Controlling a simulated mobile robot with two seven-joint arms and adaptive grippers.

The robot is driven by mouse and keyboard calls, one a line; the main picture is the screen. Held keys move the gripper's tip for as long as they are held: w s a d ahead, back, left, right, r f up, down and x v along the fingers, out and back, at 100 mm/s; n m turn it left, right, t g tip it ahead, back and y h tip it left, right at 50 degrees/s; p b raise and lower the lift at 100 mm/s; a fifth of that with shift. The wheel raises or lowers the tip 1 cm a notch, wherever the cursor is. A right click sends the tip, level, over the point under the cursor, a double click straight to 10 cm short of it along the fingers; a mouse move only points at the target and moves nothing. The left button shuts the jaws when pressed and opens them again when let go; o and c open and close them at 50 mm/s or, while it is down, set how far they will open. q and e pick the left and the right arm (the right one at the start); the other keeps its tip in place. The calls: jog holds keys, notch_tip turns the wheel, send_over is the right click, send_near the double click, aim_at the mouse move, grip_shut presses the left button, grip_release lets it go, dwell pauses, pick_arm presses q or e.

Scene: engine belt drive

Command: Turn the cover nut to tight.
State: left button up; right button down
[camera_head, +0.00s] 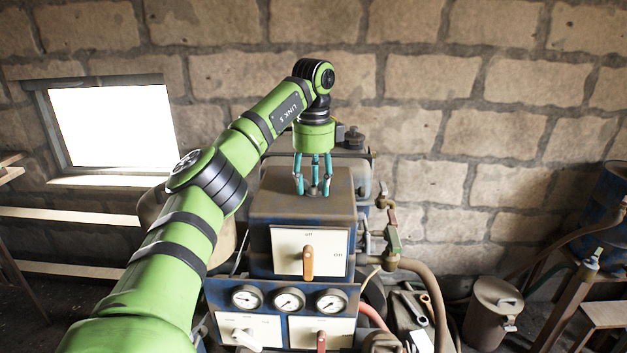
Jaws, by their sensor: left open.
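My left gripper (313,188) reaches over the top of the brown engine housing (270,205) with its teal fingers pointing down. The fingers are apart, with nothing clearly seen between them. The fingertips are at or just above the housing's top; I cannot tell whether they touch it. I cannot pick out the cover nut for sure; it may be hidden by the fingers. A dark knob-like cap (354,138) stands behind and right of the gripper. My right gripper does not show.
The housing's front has a panel with an orange lever (308,262). Below are several gauges (289,300), a white lever (246,340) and a red lever (321,342). A canister (492,312) stands further right.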

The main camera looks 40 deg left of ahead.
pick_arm(q)
grip_shut()
jog(key=shift+m, duration=0.3)
jog(key=m, duration=0.7)
jog(key=shift+m, duration=0.4)
jog(key=m, duration=0.4)
jog(key=shift+m, duration=0.3)
jog(key=m, duration=0.4)
jog(key=shift+m, duration=0.3)
grip_release()
